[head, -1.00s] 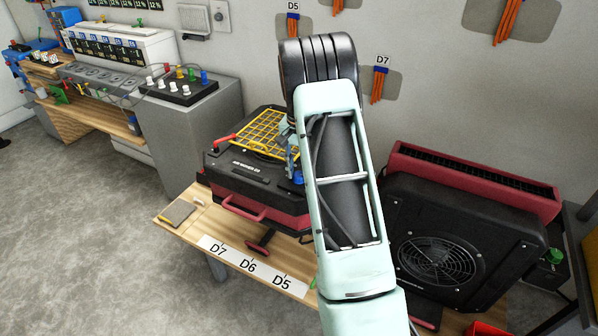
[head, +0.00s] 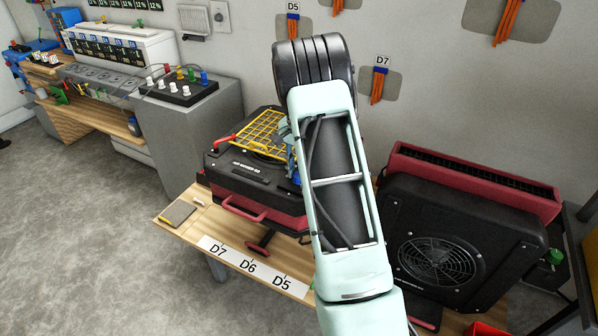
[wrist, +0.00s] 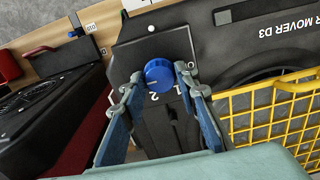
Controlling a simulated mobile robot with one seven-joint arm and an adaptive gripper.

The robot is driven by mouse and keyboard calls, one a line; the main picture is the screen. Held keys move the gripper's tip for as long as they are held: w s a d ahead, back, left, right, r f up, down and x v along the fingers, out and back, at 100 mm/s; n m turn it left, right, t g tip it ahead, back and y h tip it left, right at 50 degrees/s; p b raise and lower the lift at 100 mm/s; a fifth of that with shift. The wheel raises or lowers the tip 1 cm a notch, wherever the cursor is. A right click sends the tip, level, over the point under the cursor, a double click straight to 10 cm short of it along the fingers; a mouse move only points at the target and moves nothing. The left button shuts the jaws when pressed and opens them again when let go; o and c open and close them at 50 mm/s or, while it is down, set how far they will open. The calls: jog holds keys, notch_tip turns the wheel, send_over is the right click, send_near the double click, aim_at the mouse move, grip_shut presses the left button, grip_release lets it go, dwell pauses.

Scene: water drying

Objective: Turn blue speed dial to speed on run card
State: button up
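The blue speed dial (wrist: 159,74) is a round knob on the dark panel of the air mover in the wrist view. The white digits 1 and 2 show beside and below it. I cannot make out its pointer setting clearly. My gripper (wrist: 156,78) is open, with one finger on each side of the dial. The right fingertip is close to it; I cannot tell whether either finger touches. In the head view my arm hides most of the gripper and the dial. No run card with a readable speed is seen.
The air mover (head: 240,178) has a yellow grille (wrist: 260,108) right of my gripper. It stands on a wooden table (head: 235,231) with a D7, D6, D5 strip (head: 252,267). A second black and red blower (head: 440,250) stands at right. A small grey pad (head: 179,212) lies at the table's left corner.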

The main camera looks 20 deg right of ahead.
jog(key=o, duration=0.3)
jog(key=shift+o, duration=0.2)
jog(key=shift+r, duration=0.1)
notch_tip(320, 180, up, 12)
dwell(0.5)
